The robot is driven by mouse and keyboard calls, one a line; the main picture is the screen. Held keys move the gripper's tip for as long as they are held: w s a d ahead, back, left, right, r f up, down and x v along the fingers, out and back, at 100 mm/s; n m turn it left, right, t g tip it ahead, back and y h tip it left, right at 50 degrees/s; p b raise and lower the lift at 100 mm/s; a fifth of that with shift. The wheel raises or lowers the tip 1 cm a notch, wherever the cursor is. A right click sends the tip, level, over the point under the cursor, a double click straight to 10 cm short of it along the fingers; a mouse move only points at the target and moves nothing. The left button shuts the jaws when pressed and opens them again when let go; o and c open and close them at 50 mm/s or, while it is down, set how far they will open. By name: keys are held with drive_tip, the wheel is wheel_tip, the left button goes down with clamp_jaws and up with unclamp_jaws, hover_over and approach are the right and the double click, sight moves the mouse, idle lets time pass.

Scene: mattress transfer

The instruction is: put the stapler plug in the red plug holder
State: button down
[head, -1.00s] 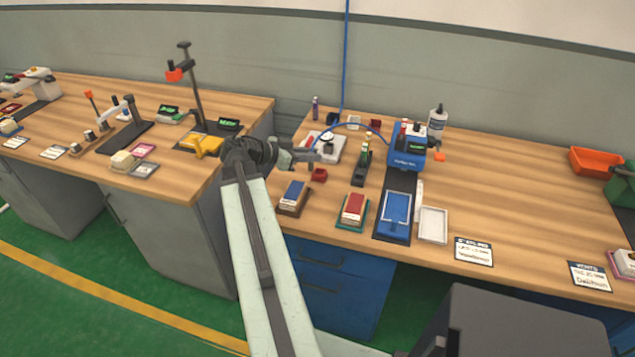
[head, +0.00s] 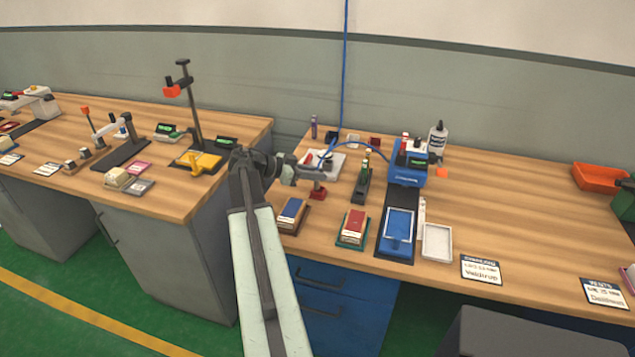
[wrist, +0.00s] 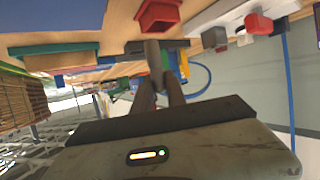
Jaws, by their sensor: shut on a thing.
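The red plug holder (head: 318,194) is a small red box on the right-hand bench, behind the blue-topped pad. It also shows as a red cup at the top of the wrist view (wrist: 158,16). My gripper (head: 318,174) is just above the holder in the head view. Its dark fingers (wrist: 157,75) are closed together in the wrist view, with their tips close to the holder. A small dark piece, apparently the stapler plug (head: 317,185), shows between fingertips and holder. I cannot tell whether it touches or enters the holder.
A blue-topped pad (head: 291,211) and a red-topped pad (head: 354,225) stand in front. A blue machine (head: 408,173) with a blue cable (head: 368,146) stands to the right. A white block (head: 326,160) is behind my gripper.

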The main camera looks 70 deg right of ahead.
drive_tip(key=shift+w+d+f, duration=0.1)
drive_tip(key=shift+d, duration=1)
wheel_tip(320, 180, down, 4)
drive_tip(key=b, duration=0.4)
drive_tip(key=shift+r, duration=0.3)
drive_tip(key=shift+f, duration=0.25)
drive_tip(key=c, duration=1.3)
unclamp_jaws()
drive_tip(key=shift+c, duration=0.2)
drive_tip(key=shift+r, duration=0.2)
